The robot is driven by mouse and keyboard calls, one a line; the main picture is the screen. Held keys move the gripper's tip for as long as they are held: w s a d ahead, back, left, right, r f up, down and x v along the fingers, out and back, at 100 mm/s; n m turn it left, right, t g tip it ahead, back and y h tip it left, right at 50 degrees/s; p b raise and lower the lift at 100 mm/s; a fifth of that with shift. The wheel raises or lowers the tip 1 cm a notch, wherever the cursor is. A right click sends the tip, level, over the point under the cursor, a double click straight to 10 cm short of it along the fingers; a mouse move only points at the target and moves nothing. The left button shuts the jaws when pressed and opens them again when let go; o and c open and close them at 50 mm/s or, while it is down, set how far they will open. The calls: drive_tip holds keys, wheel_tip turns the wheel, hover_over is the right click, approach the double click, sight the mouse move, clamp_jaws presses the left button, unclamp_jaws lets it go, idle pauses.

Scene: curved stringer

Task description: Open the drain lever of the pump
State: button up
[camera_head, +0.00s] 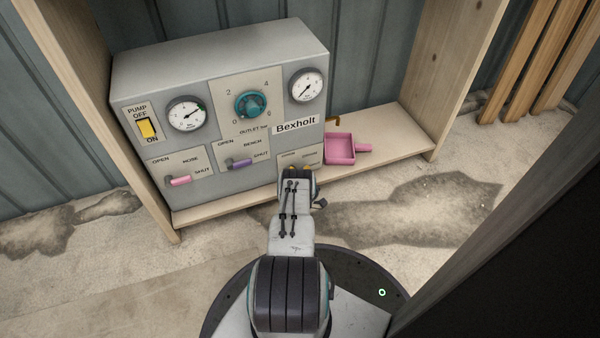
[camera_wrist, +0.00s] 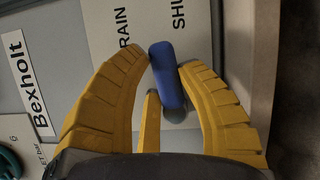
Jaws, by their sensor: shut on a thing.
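The pump (camera_head: 220,110) is a grey box marked Bexholt on a wooden shelf. Its drain lever (camera_wrist: 170,85) has a blue handle and shows in the wrist view beside the printed words DRAIN and SHUT. My gripper (camera_head: 297,168) is at the lower right of the pump's front in the head view and hides the drain lever there. In the wrist view, the yellow fingers of my gripper (camera_wrist: 166,62) are closed on the blue handle, one on each side. The OPEN mark is not readable in the wrist view.
A pink lever (camera_head: 180,180) and a purple lever (camera_head: 240,163) sit left of my gripper. A pink tray (camera_head: 340,150) stands on the shelf (camera_head: 395,140) right of the pump, below a brown spout (camera_head: 333,121). Wooden uprights (camera_head: 455,75) flank the shelf.

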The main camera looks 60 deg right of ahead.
sight(299, 143)
clamp_jaws()
drive_tip(key=shift+w+r+n+h, duration=0.1)
drive_tip(key=shift+r+n+h, duration=0.2)
drive_tip(key=shift+n, duration=0.5)
drive_tip(key=o, duration=1)
unclamp_jaws()
drive_tip(key=shift+r, duration=4.95)
